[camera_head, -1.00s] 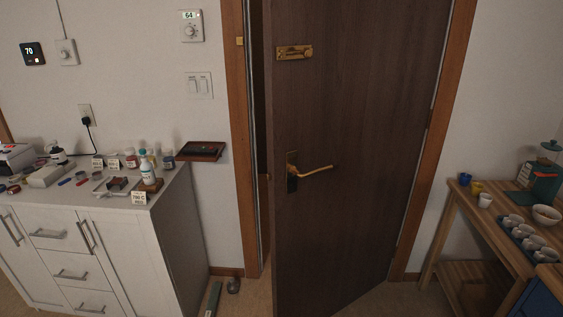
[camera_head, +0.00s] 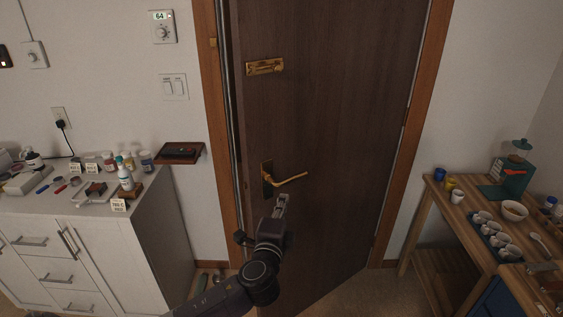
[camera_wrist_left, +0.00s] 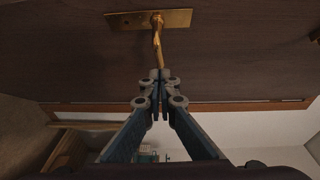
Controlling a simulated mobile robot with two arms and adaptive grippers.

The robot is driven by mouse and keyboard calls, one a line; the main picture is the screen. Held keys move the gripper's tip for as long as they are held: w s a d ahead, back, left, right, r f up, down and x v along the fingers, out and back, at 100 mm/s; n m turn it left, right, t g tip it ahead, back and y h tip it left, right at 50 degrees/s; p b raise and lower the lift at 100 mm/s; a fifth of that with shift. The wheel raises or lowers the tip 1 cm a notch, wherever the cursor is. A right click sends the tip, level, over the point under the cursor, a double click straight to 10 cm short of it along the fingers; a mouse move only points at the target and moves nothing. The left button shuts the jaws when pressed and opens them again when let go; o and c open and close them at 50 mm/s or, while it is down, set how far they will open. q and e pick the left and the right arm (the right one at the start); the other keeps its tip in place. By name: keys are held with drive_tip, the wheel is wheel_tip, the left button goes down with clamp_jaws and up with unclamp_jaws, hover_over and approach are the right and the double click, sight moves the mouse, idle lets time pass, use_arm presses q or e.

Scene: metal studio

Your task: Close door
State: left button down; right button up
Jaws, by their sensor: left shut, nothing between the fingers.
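The dark brown door (camera_head: 330,110) stands nearly shut in its wooden frame in the head view. A narrow dark gap shows along its left edge. A brass lever handle (camera_head: 290,180) is on its left side, below a brass latch plate (camera_head: 265,67). My left gripper (camera_head: 281,200) is shut and empty, just below the handle and close to the door face. In the left wrist view the shut fingertips (camera_wrist_left: 160,76) point at the door, with the brass handle (camera_wrist_left: 157,40) just beyond them. I cannot tell whether they touch. My right gripper is not in view.
A white cabinet (camera_head: 160,225) with several bottles and tools on top stands at the left. A wooden table (camera_head: 430,215) with cups and a bowl (camera_head: 514,210) stands at the right. Small items lie on the floor by the left door frame.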

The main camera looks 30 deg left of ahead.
use_arm(q)
wheel_tip(320, 180, up, 2)
drive_tip(key=r, duration=0.1)
drive_tip(key=p, duration=0.3)
approach(283, 160)
drive_tip(key=w+d, duration=0.2)
drive_tip(key=w, duration=0.2)
drive_tip(key=shift+t, duration=0.3)
drive_tip(key=shift+w+a+f+p, duration=0.15)
drive_tip(key=shift+w+a, duration=0.15)
drive_tip(key=shift+a, duration=0.35)
drive_tip(key=shift+w+a+f+p, duration=0.1)
drive_tip(key=shift+w+a, duration=0.15)
drive_tip(key=shift+a, duration=0.4)
drive_tip(key=shift+w+a+f+p, duration=0.15)
drive_tip(key=shift+w+a, duration=0.15)
drive_tip(key=shift+a, duration=0.4)
drive_tip(key=shift+r, duration=0.1)
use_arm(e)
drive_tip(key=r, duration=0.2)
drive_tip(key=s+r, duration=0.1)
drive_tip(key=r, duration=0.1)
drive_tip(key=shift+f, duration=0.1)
